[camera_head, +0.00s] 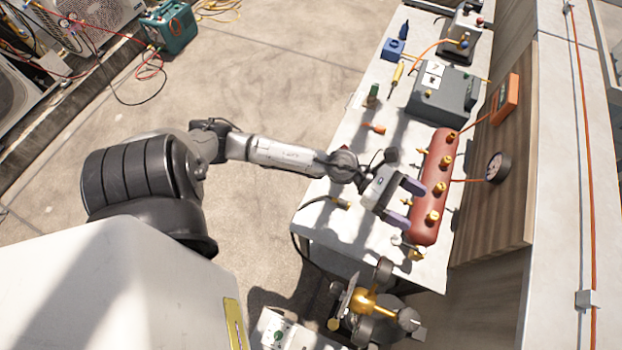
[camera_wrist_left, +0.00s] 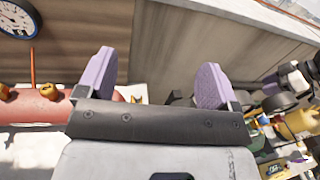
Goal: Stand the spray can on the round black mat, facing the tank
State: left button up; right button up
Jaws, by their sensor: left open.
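The red tank (camera_head: 430,173) with brass fittings lies along the right part of the workbench. It also shows at the left of the left wrist view (camera_wrist_left: 38,110). My left gripper (camera_head: 405,203) is open, its purple fingers spread beside the tank's left side and above the bench. In the left wrist view nothing is seen between the fingers (camera_wrist_left: 155,75). I cannot make out the spray can or the round black mat for certain in either view.
A grey box (camera_head: 440,98) and a small blue block (camera_head: 393,48) stand farther back on the workbench (camera_head: 335,228). A round gauge (camera_head: 497,167) is on the wooden panel to the right. Open floor lies left.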

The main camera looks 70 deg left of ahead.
pick_arm(q)
jog(key=s+a+f+n+t+y, duration=0.25)
jog(key=n+y, duration=0.55)
jog(key=n, duration=0.8)
jog(key=s+a+f+n+t+y, duration=0.1)
jog(key=s+a+f+n+y, duration=0.2)
jog(key=n+y, duration=0.85)
jog(key=s+d+f+n+g+h, duration=0.1)
jog(key=s+f+n+g+h, duration=0.2)
jog(key=s+n, duration=0.5)
jog(key=s+d+f+n+g+h, duration=0.2)
jog(key=s+f+n+g+h, duration=0.1)
jog(key=s+f+n+g, duration=0.2)
jog(key=s+n+g, duration=0.2)
jog(key=g, duration=0.1)
jog(key=shift+s+d+f+n, duration=0.2)
jog(key=shift+s+d+n, duration=0.1)
jog(key=shift+s+n, duration=0.1)
